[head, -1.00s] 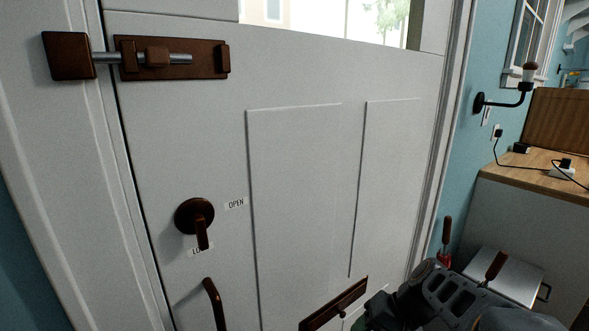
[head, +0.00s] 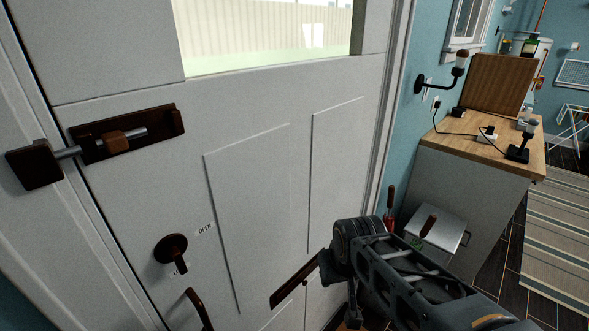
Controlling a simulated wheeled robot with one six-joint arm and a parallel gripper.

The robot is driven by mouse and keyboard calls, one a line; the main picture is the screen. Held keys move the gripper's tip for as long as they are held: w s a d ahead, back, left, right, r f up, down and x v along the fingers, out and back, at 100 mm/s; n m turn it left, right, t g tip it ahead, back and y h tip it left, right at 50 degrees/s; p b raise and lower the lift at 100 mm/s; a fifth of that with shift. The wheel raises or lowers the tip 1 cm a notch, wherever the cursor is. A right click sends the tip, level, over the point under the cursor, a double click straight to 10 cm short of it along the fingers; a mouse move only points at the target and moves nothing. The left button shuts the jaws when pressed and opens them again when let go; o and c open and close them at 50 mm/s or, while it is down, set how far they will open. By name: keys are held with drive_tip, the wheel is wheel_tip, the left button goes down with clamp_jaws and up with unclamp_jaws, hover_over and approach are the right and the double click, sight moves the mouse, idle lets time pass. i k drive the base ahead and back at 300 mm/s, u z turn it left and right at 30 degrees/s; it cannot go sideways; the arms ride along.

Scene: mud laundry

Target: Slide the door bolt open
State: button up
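The door bolt (head: 125,139) is on the white door at the upper left. Its steel rod lies in a brown backplate (head: 167,119) and reaches left into a brown keeper block (head: 33,165) on the door frame. A brown knob piece sits around the rod. My arm enters from the lower right, well to the right of and below the bolt, and touches nothing that I can make out.
A brown turn latch (head: 172,250) with small labels and a curved handle (head: 198,308) are below the bolt. A mail slot (head: 294,282) is near my arm. A wooden-topped counter (head: 470,140) stands right, with a silver box (head: 437,226) beside it. Striped rug lies at far right.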

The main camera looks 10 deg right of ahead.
sight(115, 142)
drive_tip(key=z, duration=0.05)
drive_tip(key=k, duration=0.5)
drive_tip(key=u, duration=1.15)
drive_tip(key=i, duration=0.45)
drive_tip(key=u, duration=0.1)
drive_tip(key=k, duration=1.3)
drive_tip(key=u, duration=0.4)
drive_tip(key=i, duration=0.55)
drive_tip(key=u, duration=0.45)
